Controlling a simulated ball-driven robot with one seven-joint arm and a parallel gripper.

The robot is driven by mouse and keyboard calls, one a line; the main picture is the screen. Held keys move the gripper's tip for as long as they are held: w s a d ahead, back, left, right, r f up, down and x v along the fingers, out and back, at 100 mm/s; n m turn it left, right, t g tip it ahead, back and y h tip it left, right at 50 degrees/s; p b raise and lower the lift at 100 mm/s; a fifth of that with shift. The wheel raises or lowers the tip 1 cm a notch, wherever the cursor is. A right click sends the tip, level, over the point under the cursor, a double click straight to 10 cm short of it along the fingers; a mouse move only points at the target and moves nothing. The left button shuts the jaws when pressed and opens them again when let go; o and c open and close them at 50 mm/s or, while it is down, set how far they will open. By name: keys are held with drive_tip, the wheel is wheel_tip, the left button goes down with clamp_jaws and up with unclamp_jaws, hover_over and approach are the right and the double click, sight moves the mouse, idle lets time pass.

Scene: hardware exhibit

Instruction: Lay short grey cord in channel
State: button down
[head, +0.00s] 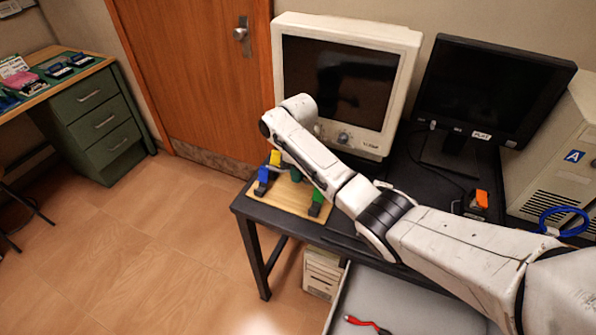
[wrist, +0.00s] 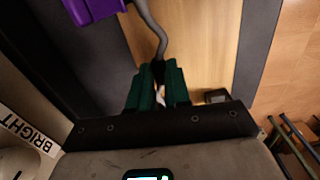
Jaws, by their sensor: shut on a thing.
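My gripper (wrist: 159,72) has dark green fingers and is shut on a grey cord (wrist: 153,33) in the wrist view. The cord curves up from between the fingertips to beside a purple block (wrist: 95,8) at the top left. Below the cord is a pale wooden board (wrist: 192,40). In the head view the board (head: 284,203) lies on the black desk, and my arm hides part of it. The cord does not show clearly there. I cannot make out a channel in either view.
A blue cable coil (head: 563,222) lies at the right.

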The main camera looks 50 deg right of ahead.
drive_tip(key=shift+f, duration=0.2)
idle(0.5)
drive_tip(key=shift+c, duration=1.8)
unclamp_jaws()
drive_tip(key=shift+r+p, duration=3.65)
drive_tip(key=shift+r, duration=0.15)
